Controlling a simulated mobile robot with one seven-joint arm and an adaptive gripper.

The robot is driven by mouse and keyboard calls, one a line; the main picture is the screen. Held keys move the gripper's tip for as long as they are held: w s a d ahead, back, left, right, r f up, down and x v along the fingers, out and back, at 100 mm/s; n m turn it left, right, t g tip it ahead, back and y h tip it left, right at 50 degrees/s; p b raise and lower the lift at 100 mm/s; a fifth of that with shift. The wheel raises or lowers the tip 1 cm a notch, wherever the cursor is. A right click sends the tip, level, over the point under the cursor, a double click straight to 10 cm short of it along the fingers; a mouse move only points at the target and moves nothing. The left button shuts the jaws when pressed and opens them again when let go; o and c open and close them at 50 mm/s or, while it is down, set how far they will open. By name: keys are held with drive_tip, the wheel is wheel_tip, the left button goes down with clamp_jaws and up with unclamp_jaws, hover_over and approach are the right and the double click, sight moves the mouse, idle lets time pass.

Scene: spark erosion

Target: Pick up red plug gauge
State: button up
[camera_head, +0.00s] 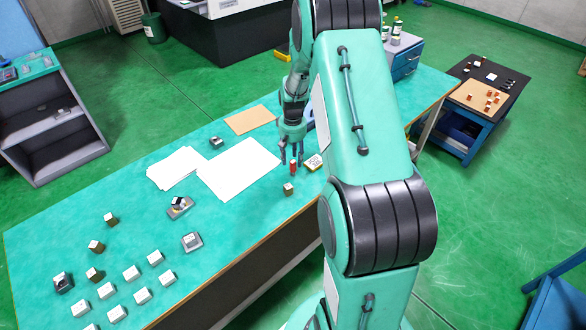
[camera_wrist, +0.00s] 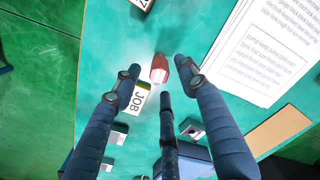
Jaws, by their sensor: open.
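The red plug gauge (camera_head: 293,168) stands on the green bench top, below my gripper, in the head view. In the wrist view the red plug gauge (camera_wrist: 159,69) shows near the centre, beyond the fingertips and between the two outer ones. My gripper (camera_head: 292,158) points down over the bench with its fingers spread. In the wrist view my gripper (camera_wrist: 158,80) is open with nothing between its fingers. I cannot tell how far the fingertips are above the gauge.
A JOB card block (camera_wrist: 139,97) lies close beside the gauge; a pale labelled block (camera_head: 313,162) is right of it in the head view. A small brown block (camera_head: 288,188) stands in front. White papers (camera_head: 237,168) lie left. Several pale blocks (camera_head: 131,272) fill the bench's near left.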

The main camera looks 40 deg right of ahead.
sight(293, 168)
drive_tip(key=shift+f+b, duration=0.85)
drive_tip(key=shift+f, duration=1.75)
drive_tip(key=shift+c, duration=0.3)
clamp_jaws()
